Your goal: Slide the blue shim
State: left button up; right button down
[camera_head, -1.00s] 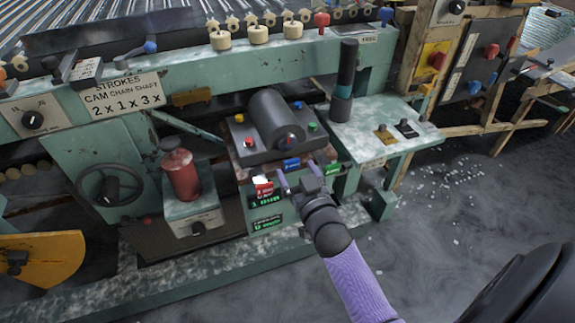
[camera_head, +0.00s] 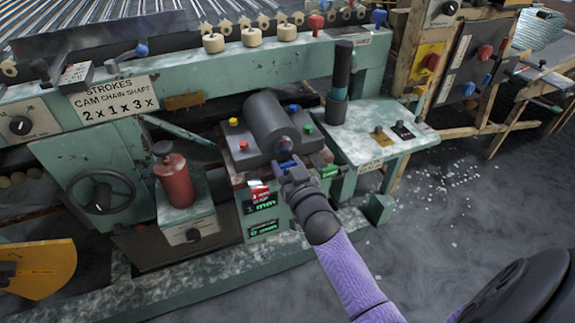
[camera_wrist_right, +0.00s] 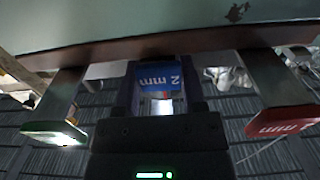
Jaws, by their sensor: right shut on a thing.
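The blue shim (camera_head: 287,164) sits at the front of the teal machine's dark block (camera_head: 268,130), mostly hidden by my right gripper (camera_head: 291,168). In the right wrist view the blue shim (camera_wrist_right: 158,74) reads "2 mm", upside down, and lies between the two dark fingers of my right gripper (camera_wrist_right: 160,88). That gripper is shut on it. A red shim (camera_head: 258,190) sticks out to the left and a green shim (camera_head: 328,171) to the right; both are clear of the fingers. My left gripper is not in view.
Two green-lit displays (camera_head: 263,229) are below the shims. A dark cylinder (camera_head: 341,70) stands on the shelf at right. A red canister (camera_head: 174,175) and a handwheel (camera_head: 101,194) are at left. Open floor (camera_head: 450,240) lies to the right.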

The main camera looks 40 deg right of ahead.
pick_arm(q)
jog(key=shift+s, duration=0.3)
pick_arm(e)
jog(key=p+v, duration=0.2)
jog(key=v, duration=0.2)
jog(key=shift+s+a+f, duration=0.1)
jog(key=shift+s+f, duration=0.05)
jog(key=shift+s, duration=0.25)
jog(key=shift+c, duration=2)
grip_release()
jog(key=shift+o, duration=1.2)
jog(key=shift+s, duration=0.1)
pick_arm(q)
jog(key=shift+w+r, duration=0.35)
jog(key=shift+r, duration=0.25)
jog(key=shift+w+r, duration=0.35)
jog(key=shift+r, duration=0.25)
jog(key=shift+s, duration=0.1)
